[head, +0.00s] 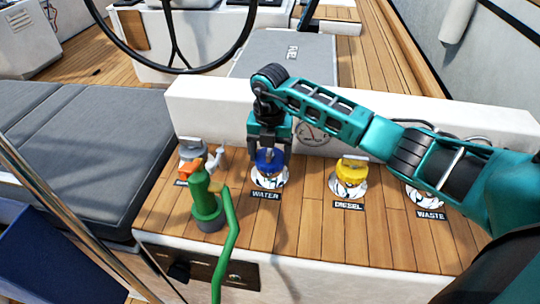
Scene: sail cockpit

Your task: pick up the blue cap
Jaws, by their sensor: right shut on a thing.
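The blue cap (268,163) sits at the silver deck fitting (268,181) above the "WATER" label (266,195) on the wooden cockpit top. My right gripper (268,152) reaches down over it from above, its arm coming in from the right. The fingers are shut on the blue cap, one on each side. The gripper hides the cap's top. Whether the cap is clear of its fitting cannot be told. My left gripper is not in view.
A green nozzle with a hose (207,207) stands left of the blue cap. A yellow cap (351,170) on the diesel fitting is to the right, with the waste fitting (420,197) beyond. A white coaming (215,108) rises behind; a grey cushion (75,150) lies left.

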